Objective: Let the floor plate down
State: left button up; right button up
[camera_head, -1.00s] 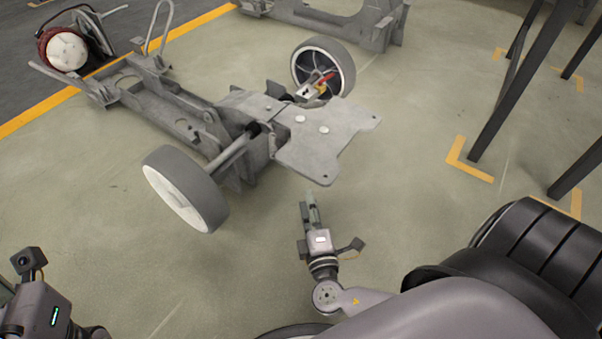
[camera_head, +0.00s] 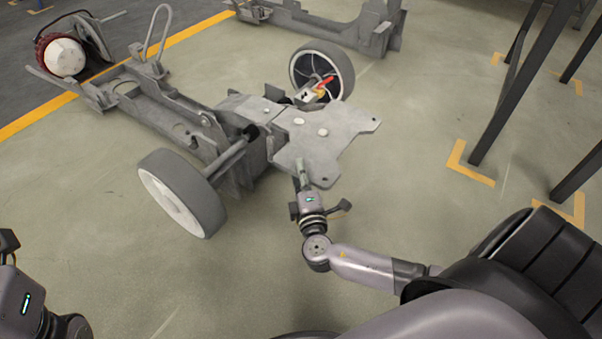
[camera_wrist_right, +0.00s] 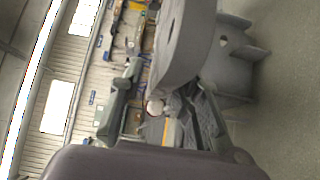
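The floor plate (camera_head: 340,132) is a flat grey metal panel with round bosses and small holes, at the front end of the grey chassis (camera_head: 190,125). It sticks out level or nearly level above the floor. My right gripper (camera_head: 303,168) is at the plate's near edge, its fingers overlapping that edge in the head view.
A near wheel (camera_head: 183,192) stands left of the plate and a far wheel (camera_head: 321,72) behind it. Dark rack legs (camera_head: 510,95) stand at right. Floor in front is clear.

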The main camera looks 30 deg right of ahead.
grip_shut()
dwell(0.7)
